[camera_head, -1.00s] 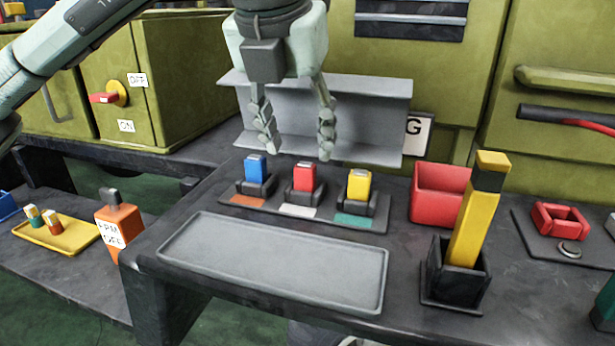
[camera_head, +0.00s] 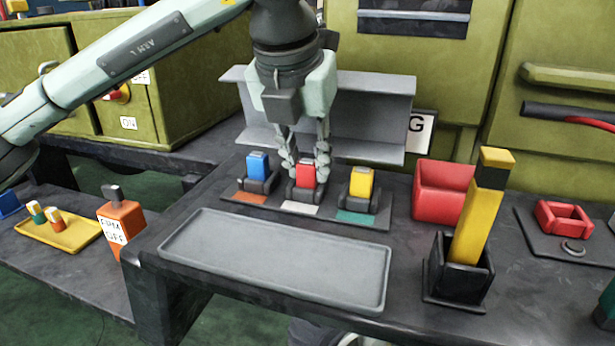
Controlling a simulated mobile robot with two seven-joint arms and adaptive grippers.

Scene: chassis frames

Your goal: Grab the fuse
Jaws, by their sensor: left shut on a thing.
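Three fuses stand upright in black holders on a dark strip: a blue fuse (camera_head: 258,166) at left, a red fuse (camera_head: 306,174) in the middle and a yellow fuse (camera_head: 361,181) at right. My left gripper (camera_head: 306,172) comes down from above and is shut on the red fuse, one finger on each side. The red fuse is still seated in its holder (camera_head: 304,194). My right gripper is not in view.
An empty grey tray (camera_head: 280,262) lies in front of the fuses. A grey metal rail (camera_head: 365,110) stands behind them. A red bin (camera_head: 440,190) and a yellow bar in a black holder (camera_head: 459,268) stand at right.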

